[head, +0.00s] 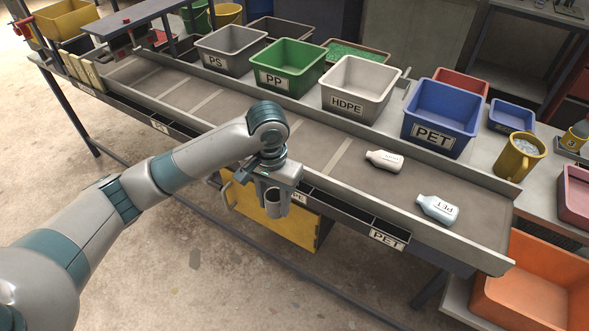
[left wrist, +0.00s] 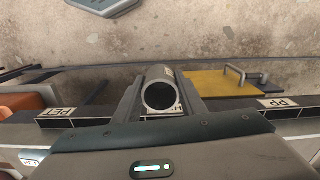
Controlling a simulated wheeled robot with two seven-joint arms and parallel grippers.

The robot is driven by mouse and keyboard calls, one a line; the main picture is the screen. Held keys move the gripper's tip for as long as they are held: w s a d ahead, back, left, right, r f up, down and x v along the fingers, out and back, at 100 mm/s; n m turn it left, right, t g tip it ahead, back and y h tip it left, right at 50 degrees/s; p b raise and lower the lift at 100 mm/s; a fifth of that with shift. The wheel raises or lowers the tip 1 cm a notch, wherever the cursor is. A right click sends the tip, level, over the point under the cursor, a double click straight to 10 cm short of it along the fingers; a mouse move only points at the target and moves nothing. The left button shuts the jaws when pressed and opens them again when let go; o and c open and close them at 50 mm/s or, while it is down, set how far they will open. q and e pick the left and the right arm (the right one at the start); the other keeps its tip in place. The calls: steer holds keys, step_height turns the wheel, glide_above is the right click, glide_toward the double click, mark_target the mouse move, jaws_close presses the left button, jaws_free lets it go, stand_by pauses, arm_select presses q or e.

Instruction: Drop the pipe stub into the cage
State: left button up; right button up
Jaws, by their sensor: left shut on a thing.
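My left gripper (head: 277,196) is shut on a grey pipe stub (head: 273,204) and holds it in the air by the front edge of the conveyor. In the left wrist view the pipe stub (left wrist: 159,75) sits between the two fingers, its round open end facing the camera. A yellow box (head: 252,212) with a bar handle stands under the conveyor, behind and below the gripper; part of it is hidden by the gripper. Its yellow top or side (left wrist: 208,83) shows beyond the stub. I cannot tell whether this box is the cage. My right gripper is out of view.
A white bottle (head: 384,160) and a PET bottle (head: 438,209) lie on the conveyor (head: 330,140). Labelled bins, including HDPE (head: 354,100) and PET (head: 436,134), line its far side. Narrow labelled slots run along the front edge. An orange crate (head: 530,297) stands at lower right.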

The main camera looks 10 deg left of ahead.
arm_select(q)
steer(key=s+a+f+n, duration=0.1)
steer(key=s+a+f, duration=0.1)
steer(key=s, duration=0.4)
steer(key=s+a+f+n, duration=0.1)
steer(key=s+a+f, duration=0.2)
steer(key=s, duration=0.2)
steer(key=shift+s+n, duration=0.4)
steer(key=shift+f, duration=0.1)
